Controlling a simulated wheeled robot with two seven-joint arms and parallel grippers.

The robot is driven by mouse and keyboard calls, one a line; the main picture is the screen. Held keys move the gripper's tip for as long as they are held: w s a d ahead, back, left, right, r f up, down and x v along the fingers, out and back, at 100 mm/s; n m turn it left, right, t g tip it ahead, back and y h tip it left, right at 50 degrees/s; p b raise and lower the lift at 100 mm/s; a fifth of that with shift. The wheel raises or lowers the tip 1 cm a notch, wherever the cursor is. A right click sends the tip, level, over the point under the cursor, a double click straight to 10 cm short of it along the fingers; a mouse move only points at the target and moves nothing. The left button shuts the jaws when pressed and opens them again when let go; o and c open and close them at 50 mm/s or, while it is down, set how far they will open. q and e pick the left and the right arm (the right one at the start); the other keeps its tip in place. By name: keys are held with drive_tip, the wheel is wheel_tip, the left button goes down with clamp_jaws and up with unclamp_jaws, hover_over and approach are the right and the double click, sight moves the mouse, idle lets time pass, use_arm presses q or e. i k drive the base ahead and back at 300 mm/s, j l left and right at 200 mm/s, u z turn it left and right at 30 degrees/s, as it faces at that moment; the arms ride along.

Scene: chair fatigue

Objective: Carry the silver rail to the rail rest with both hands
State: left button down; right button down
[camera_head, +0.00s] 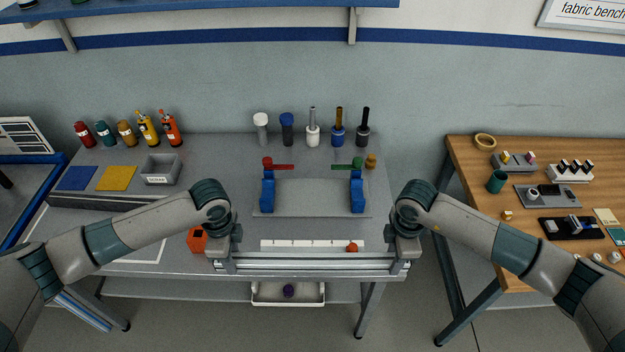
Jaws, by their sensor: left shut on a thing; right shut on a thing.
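The silver rail (312,264) is a long ribbed metal bar. It lies level across the picture in front of the grey table's front edge. My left gripper (222,262) is shut on the rail near its left end. My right gripper (402,260) is shut on the rail near its right end. The fingertips are partly hidden by the gripper bodies. A grey plate with two blue uprights (267,192) and (357,192), which looks like the rail rest, stands on the table beyond the rail. A red handle tops the left upright and a green one the right.
A white strip (300,245) and an orange-red ball (351,247) lie just beyond the rail. An orange block (197,240) sits beside my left gripper. Bottles (147,128) and upright tools (312,132) line the table's back. A grey bin (161,169) stands left; a wooden bench (520,240) stands right.

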sight(312, 194)
drive_tip(key=i, duration=0.95)
